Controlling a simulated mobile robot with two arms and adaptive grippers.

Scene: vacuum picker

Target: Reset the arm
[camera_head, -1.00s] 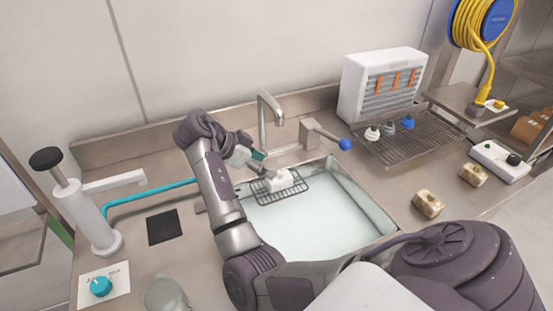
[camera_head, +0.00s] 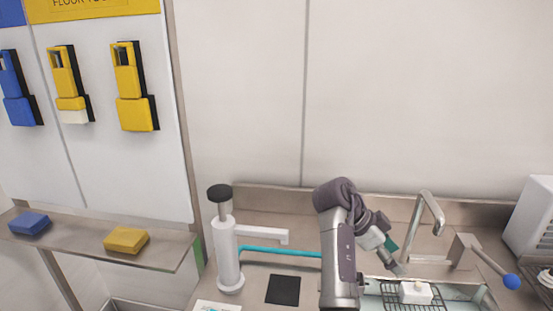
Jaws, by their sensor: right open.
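My right gripper (camera_head: 399,270) is open, at the end of my grey and purple arm that rises from the bottom of the picture. It points down toward the sink's back edge, just left of and above a small white block (camera_head: 416,294). The block sits on a dark wire rack (camera_head: 398,300) at the sink. I cannot tell whether the fingertips touch the block. My left gripper is not in view.
A white pump column (camera_head: 228,255) with a teal hose and a black pad (camera_head: 283,290) are left of my arm. A steel faucet (camera_head: 430,215) and blue-knobbed lever (camera_head: 511,282) stand right. A shelf (camera_head: 75,247) holds blue and yellow blocks at far left.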

